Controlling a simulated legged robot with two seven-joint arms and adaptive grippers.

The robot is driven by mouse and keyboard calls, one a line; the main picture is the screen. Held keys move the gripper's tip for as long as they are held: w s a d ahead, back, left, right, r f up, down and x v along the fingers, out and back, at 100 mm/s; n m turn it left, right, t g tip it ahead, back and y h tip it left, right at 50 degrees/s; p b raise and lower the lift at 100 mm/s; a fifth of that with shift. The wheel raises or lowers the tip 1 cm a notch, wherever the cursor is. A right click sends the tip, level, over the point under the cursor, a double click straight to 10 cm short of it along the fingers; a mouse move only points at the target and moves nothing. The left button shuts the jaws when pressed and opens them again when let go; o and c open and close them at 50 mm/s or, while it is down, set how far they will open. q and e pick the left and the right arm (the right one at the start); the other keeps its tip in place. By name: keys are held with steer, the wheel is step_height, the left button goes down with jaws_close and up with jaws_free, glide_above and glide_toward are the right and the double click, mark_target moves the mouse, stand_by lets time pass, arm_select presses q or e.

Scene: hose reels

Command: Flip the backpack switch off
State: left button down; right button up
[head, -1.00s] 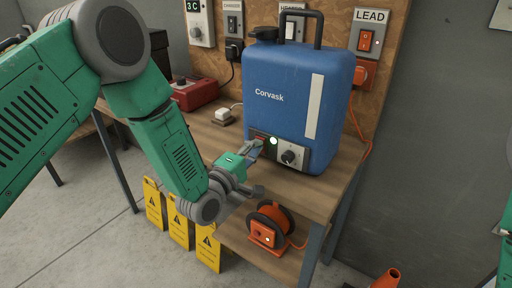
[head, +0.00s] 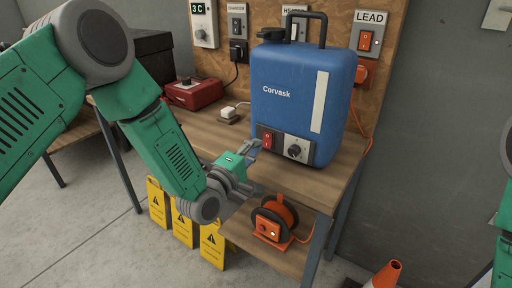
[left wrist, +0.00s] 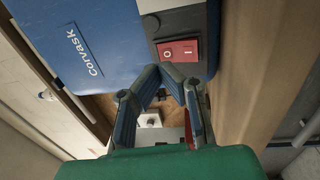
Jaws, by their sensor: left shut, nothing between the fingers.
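The backpack (head: 285,95) is a blue tank marked Corvask, upright on the wooden bench. Its front panel carries a red rocker switch (head: 267,138) and a dark round knob (head: 295,151). No green light shows on the panel. In the left wrist view the red switch (left wrist: 178,51) shows its O and I marks, close beyond my fingertips. My left gripper (head: 254,146) is shut and empty just in front of and left of the switch; a small gap seems to part them. Its fingers (left wrist: 166,72) meet in the left wrist view. My right gripper is out of view.
Wall switches, one labelled LEAD (head: 367,38), line the board behind. A red box (head: 194,93) and a white plug (head: 228,113) lie left on the bench (head: 343,180). An orange reel (head: 275,218) sits on the lower shelf. Yellow signs (head: 185,222) stand below.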

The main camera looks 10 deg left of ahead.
arm_select(q)
steer(key=shift+a+r+v, duration=0.55)
steer(key=shift+r+v, duration=0.05)
steer(key=shift+v, duration=4.4)
steer(key=s+a+f+m+g+y, duration=0.1)
steer(key=s+f+m+g, duration=0.35)
steer(key=f, duration=0.45)
steer(key=s+f+m+g+y, duration=0.2)
steer(key=s+f+m+g, duration=0.15)
steer(key=s+f, duration=0.35)
steer(key=s+a+f+m+g+y, duration=0.1)
steer(key=s+a+f+m+g, duration=0.1)
steer(key=s, duration=0.4)
steer(key=s+a+f+m+g+y, duration=0.1)
steer(key=s+a+f+m+g, duration=0.1)
steer(key=s, duration=0.5)
steer(key=s+a+f+m+g+y, duration=0.1)
steer(key=s+a+f+m+g, duration=0.1)
steer(key=s+a+f+g, duration=0.2)
steer(key=s+f+g, duration=0.1)
steer(key=s+f, duration=0.1)
steer(key=s, duration=0.1)
steer(key=shift+s+m+g+y, duration=0.2)
steer(key=shift+m+g+y, duration=0.1)
steer(key=shift+a+f, duration=0.15)
steer(key=shift+a, duration=0.15)
